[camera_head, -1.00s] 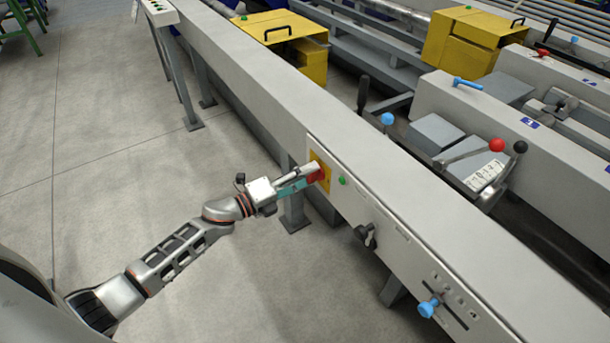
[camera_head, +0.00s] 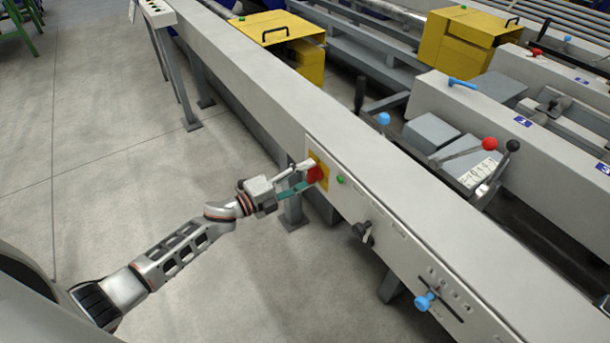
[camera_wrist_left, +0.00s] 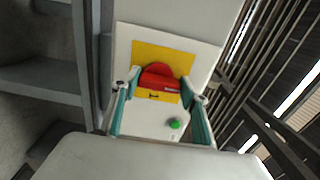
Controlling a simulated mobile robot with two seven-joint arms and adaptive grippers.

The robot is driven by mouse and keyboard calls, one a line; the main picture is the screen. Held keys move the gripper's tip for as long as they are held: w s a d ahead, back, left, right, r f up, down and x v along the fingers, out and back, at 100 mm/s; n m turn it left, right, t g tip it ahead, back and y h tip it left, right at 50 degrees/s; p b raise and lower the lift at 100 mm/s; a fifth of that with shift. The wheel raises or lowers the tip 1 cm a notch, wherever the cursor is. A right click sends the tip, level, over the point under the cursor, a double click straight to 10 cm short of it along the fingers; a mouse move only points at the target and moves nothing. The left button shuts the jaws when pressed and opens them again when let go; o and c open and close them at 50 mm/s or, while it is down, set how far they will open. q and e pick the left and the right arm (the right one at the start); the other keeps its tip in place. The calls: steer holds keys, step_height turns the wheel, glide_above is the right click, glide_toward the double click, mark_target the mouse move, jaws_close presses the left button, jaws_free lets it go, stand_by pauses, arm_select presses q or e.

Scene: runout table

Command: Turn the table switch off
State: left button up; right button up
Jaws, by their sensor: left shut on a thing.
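The table switch is a red rotary handle (camera_head: 315,174) on a yellow plate (camera_head: 320,158), set in the grey side panel of the long table. In the left wrist view the red handle (camera_wrist_left: 158,76) lies between my two teal-lined fingers, in front of its yellow plate (camera_wrist_left: 185,60). My left gripper (camera_head: 309,175) is shut on the red handle, one finger on either side of it. The finger contact points are partly hard to make out. My right gripper is in neither view.
A green button (camera_head: 340,179) sits just right of the switch, with a black knob (camera_head: 363,233) and a blue knob (camera_head: 424,301) further along the panel. Yellow covers (camera_head: 285,40) stand behind the table.

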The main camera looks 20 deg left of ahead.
arm_select(q)
steer(key=o, duration=1.1)
steer(key=shift+s+a, duration=0.1)
steer(key=v, duration=1.1)
steer(key=shift+s+a, duration=0.3)
